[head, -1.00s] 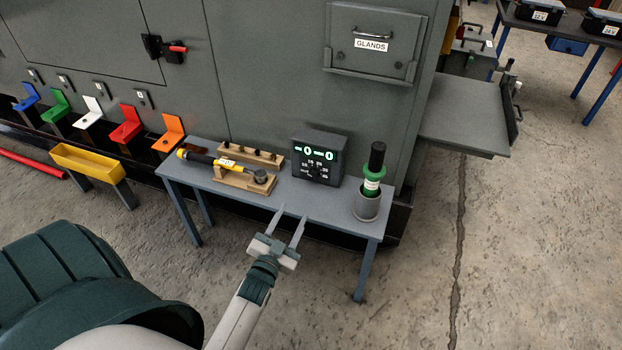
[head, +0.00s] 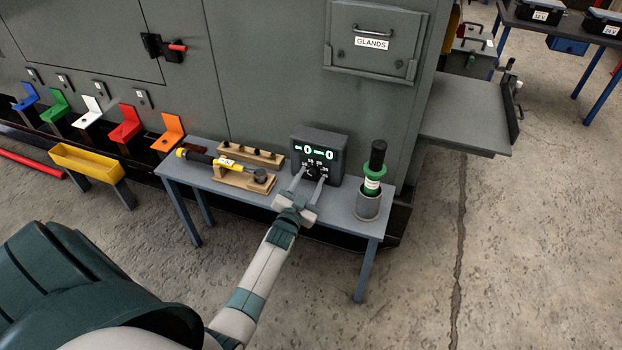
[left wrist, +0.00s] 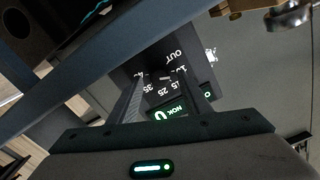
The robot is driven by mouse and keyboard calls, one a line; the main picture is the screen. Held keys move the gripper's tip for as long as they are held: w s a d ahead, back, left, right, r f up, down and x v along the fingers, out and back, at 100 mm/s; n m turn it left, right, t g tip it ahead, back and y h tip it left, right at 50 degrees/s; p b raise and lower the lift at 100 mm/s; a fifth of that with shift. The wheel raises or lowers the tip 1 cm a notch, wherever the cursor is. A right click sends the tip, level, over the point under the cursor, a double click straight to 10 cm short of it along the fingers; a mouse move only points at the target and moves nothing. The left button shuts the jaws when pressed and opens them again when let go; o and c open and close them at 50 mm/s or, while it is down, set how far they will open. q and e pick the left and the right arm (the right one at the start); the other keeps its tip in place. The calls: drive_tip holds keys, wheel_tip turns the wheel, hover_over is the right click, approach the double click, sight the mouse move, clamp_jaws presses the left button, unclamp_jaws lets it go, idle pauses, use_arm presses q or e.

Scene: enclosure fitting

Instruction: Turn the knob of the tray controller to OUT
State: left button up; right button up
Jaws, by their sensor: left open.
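A dark controller box (head: 333,143) stands on the blue-grey bench, with a green lit display above a dial of white numbers. In the left wrist view the box face (left wrist: 184,73) appears tilted, with OUT, several numbers and a green NOK panel readable. My left gripper (head: 312,177) is open, its two fingers reaching to the lower front of the box, around the dial area. The fingers (left wrist: 168,92) also show apart in the left wrist view. The knob is dark and mostly hidden, so its pointing direction and any contact cannot be told. My right gripper is not in view.
A green bottle-like tool (head: 374,170) stands in a grey cup (head: 367,205) to the right. The bench front (head: 340,220) is bare. A large grey cabinet (head: 260,70) rises behind.

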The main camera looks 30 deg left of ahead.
use_arm(q)
drive_tip(key=shift+w+a, duration=0.15)
drive_tip(key=shift+w, duration=0.45)
drive_tip(key=shift+c, duration=0.6)
drive_tip(key=c, duration=0.9)
